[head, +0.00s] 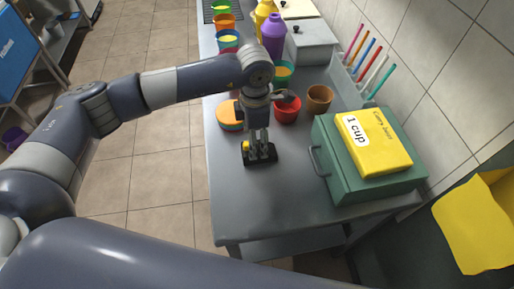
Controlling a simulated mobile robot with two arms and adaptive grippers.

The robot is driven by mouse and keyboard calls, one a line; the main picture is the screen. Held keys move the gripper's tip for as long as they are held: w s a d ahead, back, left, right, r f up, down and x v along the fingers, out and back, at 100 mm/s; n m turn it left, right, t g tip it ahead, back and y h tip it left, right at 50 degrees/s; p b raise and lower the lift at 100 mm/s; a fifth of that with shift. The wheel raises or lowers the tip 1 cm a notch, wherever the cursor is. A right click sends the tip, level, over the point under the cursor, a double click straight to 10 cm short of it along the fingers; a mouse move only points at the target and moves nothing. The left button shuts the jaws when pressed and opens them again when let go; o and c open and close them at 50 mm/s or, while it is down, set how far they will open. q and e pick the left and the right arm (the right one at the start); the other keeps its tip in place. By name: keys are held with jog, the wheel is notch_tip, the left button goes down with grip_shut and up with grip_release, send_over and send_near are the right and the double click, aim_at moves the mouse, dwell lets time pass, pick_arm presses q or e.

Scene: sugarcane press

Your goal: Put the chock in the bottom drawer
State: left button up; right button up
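A small black block with a yellow patch, which looks like the chock (247,158), is on or just above the grey table near its left edge. My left gripper (259,150) points straight down at it, with its fingertips at the block. I cannot tell whether the fingers are closed on it or only beside it. A green box with a front handle (335,172) stands at the right of the table. I cannot tell whether it holds the bottom drawer; no open drawer shows. My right gripper is out of view.
A yellow "1 cup" box (385,150) lies on the green box. A red pot (287,112), a brown pot (319,100) and an orange-topped round item (229,116) stand close behind my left gripper. The table front (265,205) is clear.

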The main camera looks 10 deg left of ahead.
aim_at(259, 149)
pick_arm(q)
jog(key=shift+f, duration=0.35)
jog(key=shift+w+f+p, duration=0.1)
jog(key=shift+f+p, duration=0.2)
jog(key=f, duration=0.2)
jog(key=f+p, duration=0.1)
jog(key=shift+d+f, duration=0.2)
jog(key=shift+f, duration=0.6)
jog(key=c, duration=1.4)
jog(key=shift+c, duration=0.5)
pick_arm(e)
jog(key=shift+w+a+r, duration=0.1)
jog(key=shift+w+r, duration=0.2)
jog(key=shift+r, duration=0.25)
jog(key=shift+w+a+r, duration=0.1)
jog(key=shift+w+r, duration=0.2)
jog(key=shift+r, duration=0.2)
